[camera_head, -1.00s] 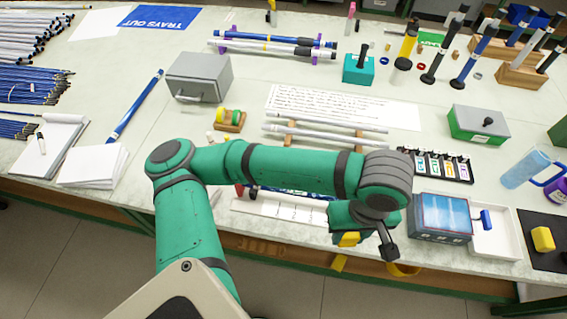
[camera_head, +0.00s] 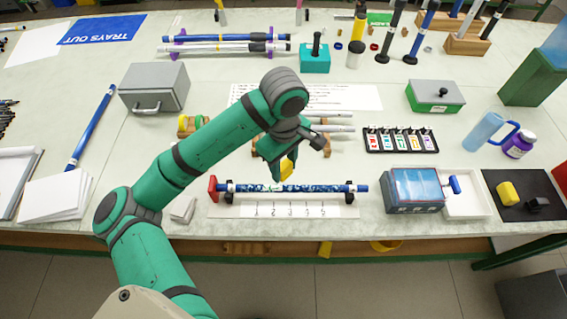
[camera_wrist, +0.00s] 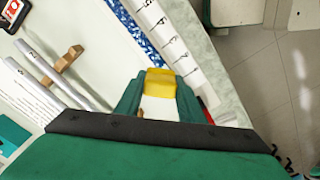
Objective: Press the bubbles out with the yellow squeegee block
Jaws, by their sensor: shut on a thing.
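My gripper (camera_head: 280,172) is shut on a yellow block, which shows as a small yellow patch (camera_head: 287,168) in the head view. The wrist view shows the block (camera_wrist: 160,82) between the fingers, with a white part below the yellow. A rod with a blue and white patterned wrap (camera_head: 300,188) lies level on dark supports near the table's front edge. The gripper is over the rod, near its middle. I cannot tell whether the block touches it. The gripper hides part of the rod in the wrist view (camera_wrist: 138,32). I cannot make out bubbles.
A numbered white strip (camera_head: 285,211) lies in front of the rod, and a red end piece (camera_head: 213,188) stands at its left. A blue-grey box (camera_head: 412,190) and white tray (camera_head: 466,205) stand to the right. Another yellow block (camera_head: 507,193) lies on a black mat.

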